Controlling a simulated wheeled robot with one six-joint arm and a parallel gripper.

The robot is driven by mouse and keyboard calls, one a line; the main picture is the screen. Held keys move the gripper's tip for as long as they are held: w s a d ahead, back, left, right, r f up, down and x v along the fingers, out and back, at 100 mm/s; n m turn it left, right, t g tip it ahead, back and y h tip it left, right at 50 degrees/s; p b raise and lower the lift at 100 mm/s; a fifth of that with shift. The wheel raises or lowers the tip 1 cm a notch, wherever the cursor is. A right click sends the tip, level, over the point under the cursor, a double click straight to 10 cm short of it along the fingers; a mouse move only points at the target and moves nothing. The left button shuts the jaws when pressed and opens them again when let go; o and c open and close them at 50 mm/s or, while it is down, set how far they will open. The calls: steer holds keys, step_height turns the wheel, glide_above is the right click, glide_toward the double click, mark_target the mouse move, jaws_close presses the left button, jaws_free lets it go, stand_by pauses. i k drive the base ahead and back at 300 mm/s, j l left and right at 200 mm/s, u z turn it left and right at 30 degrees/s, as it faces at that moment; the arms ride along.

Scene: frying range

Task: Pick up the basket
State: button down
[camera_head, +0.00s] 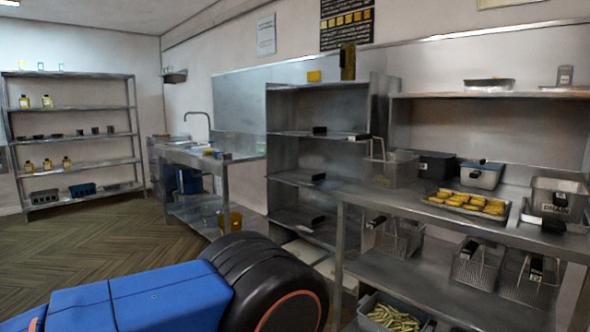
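Several wire frying baskets with dark handles stand on the steel workbench at the right. One basket (390,172) is on the upper surface near its left end. Three more stand on the shelf below: a left basket (402,242), a middle basket (474,268) and a right basket (522,287). The pictures do not show which one the task means. My gripper is not in view; a blue and black part of my own body fills the lower left. No basket is seen held.
The bench (345,195) also bears a tray of golden food (468,204), dark and grey containers, and a "DRAIN" bin. A bin of green-yellow food (395,316) sits low in front. A sink table (190,158) and shelf rack (75,108) stand left. Wooden floor (90,245) is open.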

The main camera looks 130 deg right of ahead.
mark_target(392, 171)
steer(key=z, duration=5.15)
steer(key=j+z, duration=0.5)
steer(key=z, duration=0.25)
